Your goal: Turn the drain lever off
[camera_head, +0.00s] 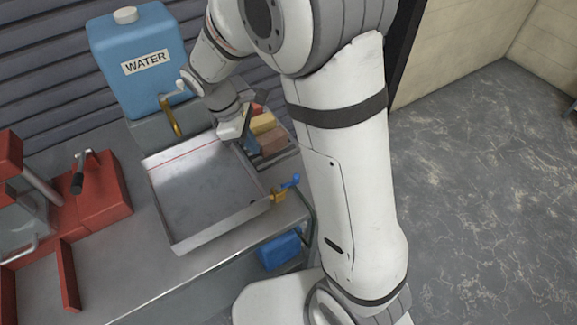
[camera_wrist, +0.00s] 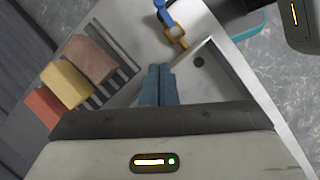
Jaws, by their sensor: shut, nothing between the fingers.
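The drain lever (camera_head: 291,183) is a blue handle on a brass valve (camera_head: 279,194) at the right front corner of the metal tray (camera_head: 205,238). In the wrist view the blue lever (camera_wrist: 163,14) and brass valve (camera_wrist: 176,37) show at the top, beyond my fingertips. The lever sticks outward from the tray. My gripper (camera_head: 248,122) is over the tray's back right side, near the coloured blocks, apart from the lever. Its fingers (camera_wrist: 158,72) are together and empty. A dark drain hole (camera_wrist: 199,62) shows in the tray corner near the valve.
A blue water tank (camera_head: 142,65) with a brass tap (camera_head: 172,116) stands behind the tray. Red (camera_wrist: 43,105), yellow (camera_wrist: 65,84) and brown (camera_wrist: 90,58) blocks sit on a slatted rack beside it. A blue bucket (camera_head: 279,252) is below the valve. Red equipment (camera_head: 95,200) stands left.

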